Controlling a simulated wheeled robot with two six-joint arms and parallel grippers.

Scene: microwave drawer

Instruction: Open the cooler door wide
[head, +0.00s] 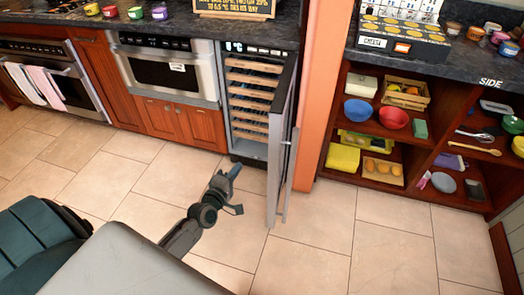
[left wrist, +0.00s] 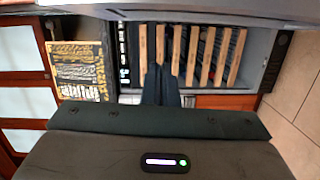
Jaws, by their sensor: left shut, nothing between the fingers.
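The cooler (head: 254,104) is a tall built-in unit with several wooden-fronted racks, which also show in the left wrist view (left wrist: 190,52). Its glass door (head: 281,130) is swung out to the right, roughly square to the cooler front, with a long bar handle (head: 290,180) on its outer side. My left gripper (head: 235,170) is low in front of the opening, left of the door on its inner side. Its fingers (left wrist: 162,84) are together and empty, with no clear contact with the door. My right gripper is not in view.
An orange wall post (head: 322,90) stands right of the cooler, followed by open shelves (head: 325,180) with bowls and crates. A microwave drawer (head: 168,72) and oven (head: 58,80) are to the left. Tiled floor (head: 330,225) is clear right of the door.

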